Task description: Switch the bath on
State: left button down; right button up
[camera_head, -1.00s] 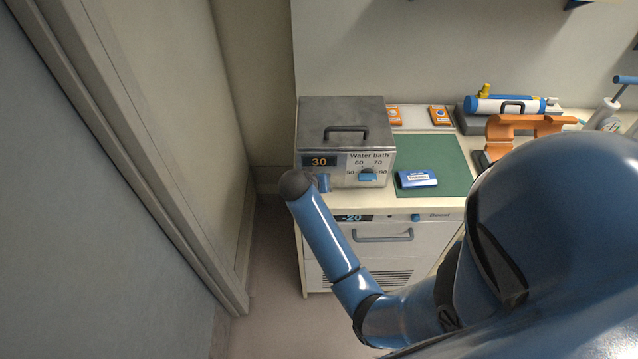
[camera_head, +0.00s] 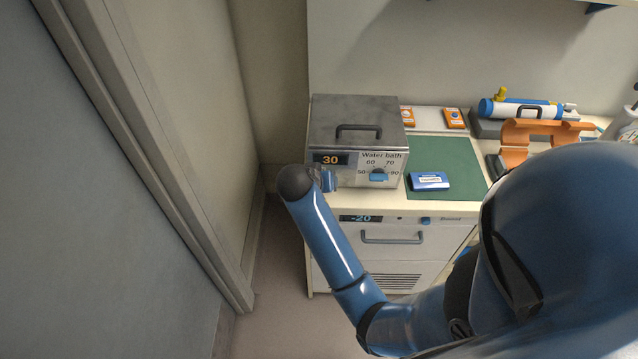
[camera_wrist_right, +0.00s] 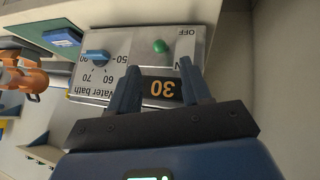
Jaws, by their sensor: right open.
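The water bath (camera_head: 357,125) is a grey metal box with a lid handle, standing at the left end of the counter. Its front has a display (camera_head: 331,159) reading 30 and a blue dial (camera_head: 379,175) on a numbered scale. In the right wrist view the front also carries a green switch (camera_wrist_right: 160,46), with OFF lettered on one side and a partly hidden label on the other. My right gripper (camera_wrist_right: 159,68) is open and empty in front of this panel, its fingers either side of the display and switch. Contact cannot be told. My left gripper is out of view.
A green mat (camera_head: 447,165) with a blue pack (camera_head: 429,181) lies right of the bath. Orange packs (camera_head: 454,118) and an orange stand (camera_head: 535,135) are farther right. Below is a drawer-fronted unit (camera_head: 410,255) reading -20. A wall and door frame stand left.

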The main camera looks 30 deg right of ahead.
jog(key=shift+v, duration=2.05)
jog(key=shift+w, duration=0.1)
jog(key=w+a+r+n+t+y+b, duration=0.1)
jog(key=w+a+r+n+t+y, duration=0.45)
jog(key=t, duration=0.45)
jog(key=s+f+t+b, duration=0.1)
jog(key=s+f, duration=0.3)
jog(key=s, duration=0.5)
jog(key=s+f+t+b, duration=0.1)
jog(key=s+f+b, duration=0.2)
jog(key=s, duration=0.7)
jog(key=s+f+t+y+b, duration=0.1)
jog(key=s+f+b, duration=0.1)
jog(key=s+f, duration=0.3)
jog(key=s, duration=0.4)
jog(key=shift+s+a+n, duration=0.15)
jog(key=shift+s+n, duration=0.1)
jog(key=shift+n, duration=0.1)
